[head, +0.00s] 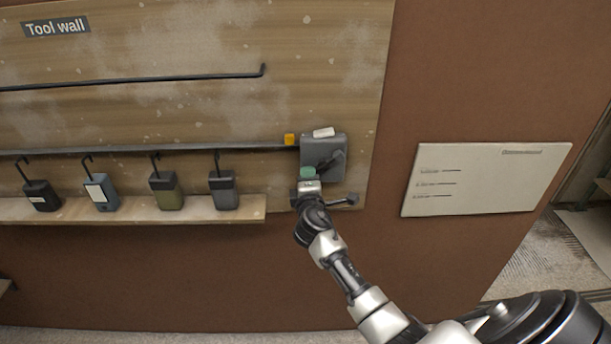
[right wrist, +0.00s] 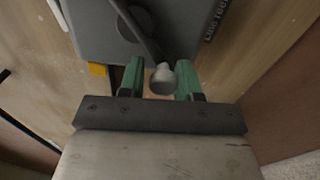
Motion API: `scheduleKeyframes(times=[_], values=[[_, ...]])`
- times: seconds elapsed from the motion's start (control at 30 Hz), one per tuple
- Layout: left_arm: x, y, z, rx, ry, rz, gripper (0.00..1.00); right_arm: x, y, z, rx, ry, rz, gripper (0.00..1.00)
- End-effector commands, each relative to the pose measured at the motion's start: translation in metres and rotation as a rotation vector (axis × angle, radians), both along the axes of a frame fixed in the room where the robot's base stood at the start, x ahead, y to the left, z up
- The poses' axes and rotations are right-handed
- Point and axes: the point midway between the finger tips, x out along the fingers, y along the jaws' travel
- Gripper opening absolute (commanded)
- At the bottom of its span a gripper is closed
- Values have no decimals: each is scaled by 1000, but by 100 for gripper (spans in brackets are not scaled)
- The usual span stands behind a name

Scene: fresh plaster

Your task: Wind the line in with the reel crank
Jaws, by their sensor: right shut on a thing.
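The reel (head: 316,146) is a grey box on the right end of the tool wall. It fills the top of the right wrist view (right wrist: 90,32). Its dark crank arm (right wrist: 140,32) runs from the box down to a round grey knob (right wrist: 163,80). My right gripper (head: 307,173) is at the reel's lower left, with green fingers on either side of the knob (right wrist: 162,82), shut on it. In the head view the gripper hides the knob. My left gripper is in neither view.
An orange block (head: 289,139) sits at the reel's left, by a long dark rail. Several tagged cases hang over a wooden ledge (head: 130,209) at left. A dark peg (head: 345,201) sticks out below the reel. A white board (head: 487,178) is on the brown wall at right.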

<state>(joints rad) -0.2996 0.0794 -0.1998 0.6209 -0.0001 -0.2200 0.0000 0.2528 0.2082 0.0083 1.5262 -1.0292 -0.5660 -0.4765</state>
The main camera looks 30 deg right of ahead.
Motion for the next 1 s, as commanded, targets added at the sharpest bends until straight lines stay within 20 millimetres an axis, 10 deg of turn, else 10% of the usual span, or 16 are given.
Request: scheduleKeyframes(times=[1.0], values=[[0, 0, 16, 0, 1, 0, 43, -14, -22, -21, -475, 310, -9, 8]])
